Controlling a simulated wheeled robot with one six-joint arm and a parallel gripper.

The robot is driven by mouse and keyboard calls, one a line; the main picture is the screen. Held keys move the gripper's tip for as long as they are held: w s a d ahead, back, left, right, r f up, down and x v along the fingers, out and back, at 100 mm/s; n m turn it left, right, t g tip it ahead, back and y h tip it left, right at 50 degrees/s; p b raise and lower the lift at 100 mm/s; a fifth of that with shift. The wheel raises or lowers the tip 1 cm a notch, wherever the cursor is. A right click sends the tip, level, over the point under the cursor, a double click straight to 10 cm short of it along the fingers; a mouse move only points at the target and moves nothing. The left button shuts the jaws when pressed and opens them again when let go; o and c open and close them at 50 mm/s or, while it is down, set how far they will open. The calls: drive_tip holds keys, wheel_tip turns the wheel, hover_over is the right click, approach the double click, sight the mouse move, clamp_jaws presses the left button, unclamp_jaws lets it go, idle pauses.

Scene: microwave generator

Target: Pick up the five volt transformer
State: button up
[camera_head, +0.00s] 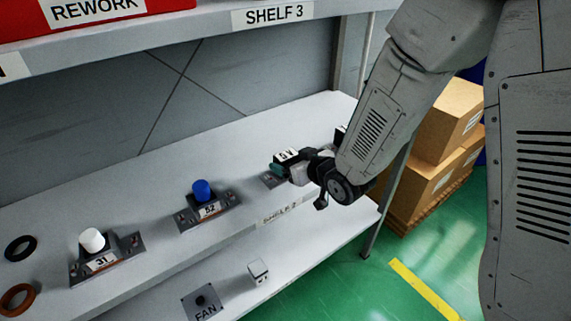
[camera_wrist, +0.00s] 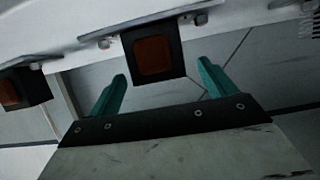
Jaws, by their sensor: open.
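A small dark block with a white label on top (camera_head: 287,155) stands toward the right of the shelf. Its label ends in V, but I cannot read the digit for sure. In the wrist view a black block with a brown-red face (camera_wrist: 154,55) shows between my gripper's teal fingers (camera_wrist: 162,69). My gripper is open, one finger to each side of this block, with no clear grip on it. I cannot tell how deep the fingers reach. In the head view my gripper (camera_head: 280,168) is at the labelled block and partly hidden by my wrist.
A second similar block (camera_wrist: 20,88) is at the left of the wrist view. On the shelf (camera_head: 235,160) stand a blue part marked 52 (camera_head: 203,190) and a white part marked 31 (camera_head: 92,240). A FAN plate (camera_head: 203,302) and boxes (camera_head: 425,180) are lower and right.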

sight(283, 155)
drive_tip(key=x, duration=0.5)
drive_tip(key=shift+w+r, duration=0.1)
drive_tip(key=shift+r, duration=0.15)
clamp_jaws()
